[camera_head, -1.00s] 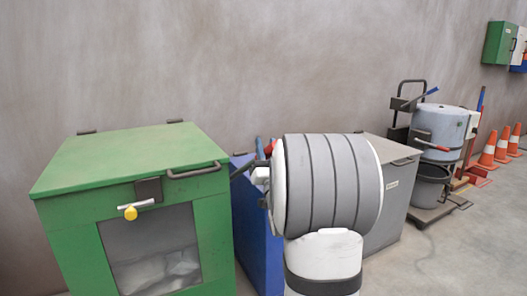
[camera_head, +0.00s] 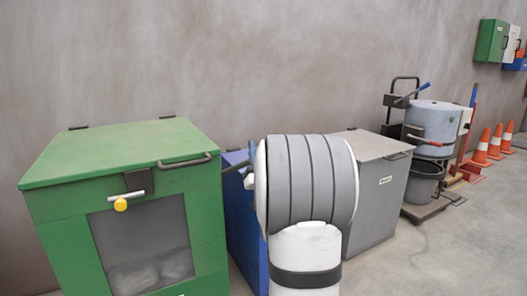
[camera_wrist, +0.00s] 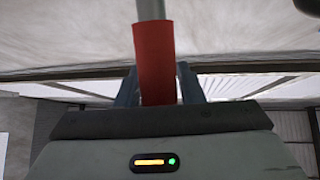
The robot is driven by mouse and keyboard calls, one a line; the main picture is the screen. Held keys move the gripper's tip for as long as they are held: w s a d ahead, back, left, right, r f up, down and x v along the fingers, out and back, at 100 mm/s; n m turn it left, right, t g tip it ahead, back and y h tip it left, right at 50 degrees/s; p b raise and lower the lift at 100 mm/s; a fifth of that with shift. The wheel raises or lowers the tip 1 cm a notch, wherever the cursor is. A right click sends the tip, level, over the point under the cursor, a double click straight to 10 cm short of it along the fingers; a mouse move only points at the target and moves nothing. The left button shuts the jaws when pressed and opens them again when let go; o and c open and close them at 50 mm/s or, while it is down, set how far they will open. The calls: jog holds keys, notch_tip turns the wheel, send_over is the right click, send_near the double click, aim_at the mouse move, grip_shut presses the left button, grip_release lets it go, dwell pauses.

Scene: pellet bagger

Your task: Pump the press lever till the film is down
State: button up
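The blue press (camera_head: 240,235) stands between the green box and the grey bin. A short dark length of its lever (camera_head: 237,168) shows above its top; the rest is hidden behind my arm. In the wrist view the lever's red grip (camera_wrist: 154,48) runs down between the two blue fingers of my gripper (camera_wrist: 160,85). The fingers lie close against both sides of the grip and look shut on it. In the head view my gripper is almost wholly hidden by my arm. The film inside the blue press is not visible.
A green box (camera_head: 125,155) with a window showing pale, crumpled material stands at left. A grey bin (camera_head: 380,195) stands to the right. A trolley with a drum (camera_head: 432,125) and orange cones (camera_head: 483,148) are further right. The floor at front right is clear.

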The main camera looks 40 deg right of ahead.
jog(key=o, duration=0.3)
jog(key=p+v, duration=0.1)
jog(key=v, duration=0.6)
jog(key=shift+s+f, duration=0.3)
dwell(0.4)
